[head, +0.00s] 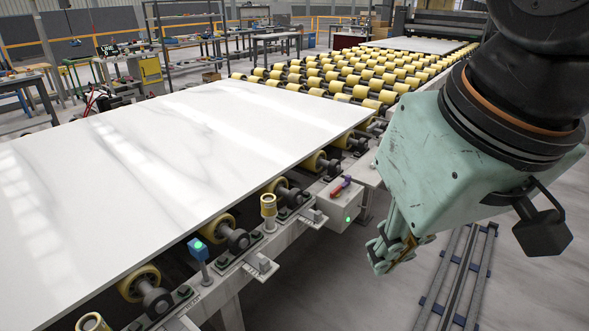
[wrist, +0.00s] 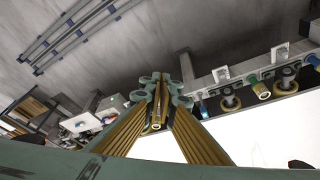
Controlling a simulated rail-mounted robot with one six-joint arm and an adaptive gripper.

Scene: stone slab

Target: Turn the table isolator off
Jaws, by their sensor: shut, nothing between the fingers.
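The table isolator (head: 336,206) is a light grey box on the side rail of the roller table. A red and purple-blue handle (head: 341,187) sits on its top and a green light glows low on its front. My gripper (head: 383,256) is shut and empty, pointing down. It hangs in front of the rail, to the right of and lower in the picture than the isolator, apart from it. It also shows in the wrist view (wrist: 160,88).
A large white stone slab (head: 170,150) lies on yellow rollers (head: 318,161) behind the rail.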

